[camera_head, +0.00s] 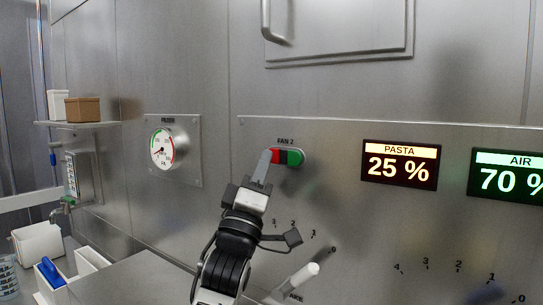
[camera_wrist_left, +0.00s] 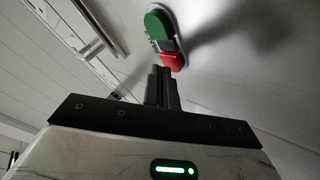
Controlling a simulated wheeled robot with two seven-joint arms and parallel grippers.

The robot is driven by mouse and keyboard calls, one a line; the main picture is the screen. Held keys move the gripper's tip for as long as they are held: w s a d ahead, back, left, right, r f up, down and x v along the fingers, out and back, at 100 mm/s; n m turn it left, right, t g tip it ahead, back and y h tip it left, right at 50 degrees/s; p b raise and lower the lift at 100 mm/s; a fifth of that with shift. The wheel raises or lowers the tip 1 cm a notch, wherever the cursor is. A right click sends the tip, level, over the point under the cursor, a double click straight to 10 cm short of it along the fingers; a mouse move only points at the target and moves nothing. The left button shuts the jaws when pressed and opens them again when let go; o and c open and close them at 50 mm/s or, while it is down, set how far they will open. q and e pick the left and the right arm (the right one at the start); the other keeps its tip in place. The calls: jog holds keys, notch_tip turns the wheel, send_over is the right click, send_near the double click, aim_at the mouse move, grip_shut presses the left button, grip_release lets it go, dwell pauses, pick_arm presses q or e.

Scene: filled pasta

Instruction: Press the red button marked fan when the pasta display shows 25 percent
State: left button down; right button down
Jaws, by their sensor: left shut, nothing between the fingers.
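The pasta display (camera_head: 400,164) reads 25 % in the head view. Left of it on the steel panel is a switch labelled FAN 2, with a red button (camera_head: 276,156) on the left and a green button (camera_head: 295,157) on the right. My left gripper (camera_head: 265,164) is shut and empty, its fingertips at the red button's left side and partly covering it. In the left wrist view the red button (camera_wrist_left: 173,61) lies just beyond the shut fingertips (camera_wrist_left: 162,70), with the green button (camera_wrist_left: 158,24) above it. I cannot tell whether the tips touch the red button. My right gripper is not in view.
An air display (camera_head: 509,175) reading 70 % is at the right. A round filter gauge (camera_head: 162,148) hangs at the left. A white-handled lever (camera_head: 300,276) and dial markings are below the switch. A shelf (camera_head: 75,124) with two boxes and several containers are at far left.

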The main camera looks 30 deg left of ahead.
pick_arm(q)
jog(key=shift+s, duration=0.5)
jog(key=s, duration=0.3)
jog(key=s+p, duration=0.1)
jog(key=s, duration=0.1)
jog(key=shift+a, duration=0.25)
dwell(0.5)
